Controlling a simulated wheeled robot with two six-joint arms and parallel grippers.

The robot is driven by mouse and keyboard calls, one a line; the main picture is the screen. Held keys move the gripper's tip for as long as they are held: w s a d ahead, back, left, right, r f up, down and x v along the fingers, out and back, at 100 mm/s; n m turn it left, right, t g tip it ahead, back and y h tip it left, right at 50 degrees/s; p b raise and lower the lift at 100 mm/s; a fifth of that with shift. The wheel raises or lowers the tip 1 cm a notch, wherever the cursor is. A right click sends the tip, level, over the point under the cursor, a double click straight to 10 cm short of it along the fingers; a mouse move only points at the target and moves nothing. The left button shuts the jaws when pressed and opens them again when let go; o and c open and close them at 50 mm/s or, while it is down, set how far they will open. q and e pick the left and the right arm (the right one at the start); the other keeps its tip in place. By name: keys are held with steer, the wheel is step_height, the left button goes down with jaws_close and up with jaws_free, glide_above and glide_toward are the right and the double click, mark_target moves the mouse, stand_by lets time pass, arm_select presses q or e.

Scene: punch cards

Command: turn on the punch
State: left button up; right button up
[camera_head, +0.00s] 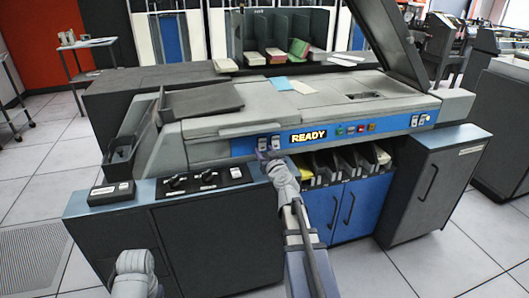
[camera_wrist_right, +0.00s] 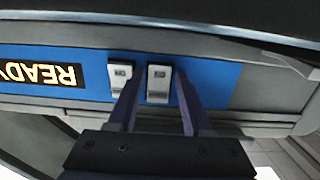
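The punch is a large grey machine (camera_head: 240,122) with a blue control strip (camera_head: 390,126). A lit "READY" sign (camera_head: 308,136) is on the strip; it shows upside down in the wrist view (camera_wrist_right: 40,73). Two pale switches sit left of the sign: the left one (camera_head: 262,143) and the right one (camera_head: 275,141). My right gripper (camera_head: 269,154) is at these switches. In the wrist view its two fingers (camera_wrist_right: 157,82) are apart, with the outer switch (camera_wrist_right: 158,92) between them and the other switch (camera_wrist_right: 120,74) by one finger. Contact cannot be told. Only part of my left arm shows.
Small coloured buttons (camera_head: 350,129) lie right of the sign. Below the strip are open card slots (camera_head: 340,163) and blue cabinet doors (camera_head: 355,205). A lower counter with black knobs (camera_head: 190,181) is at left. The floor in front right is clear.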

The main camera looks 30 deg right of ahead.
steer(key=shift+s, duration=0.1)
steer(key=v, duration=0.7)
steer(key=shift+s+a+p, duration=0.15)
steer(key=shift+s+p, duration=0.15)
steer(key=shift+p, duration=0.05)
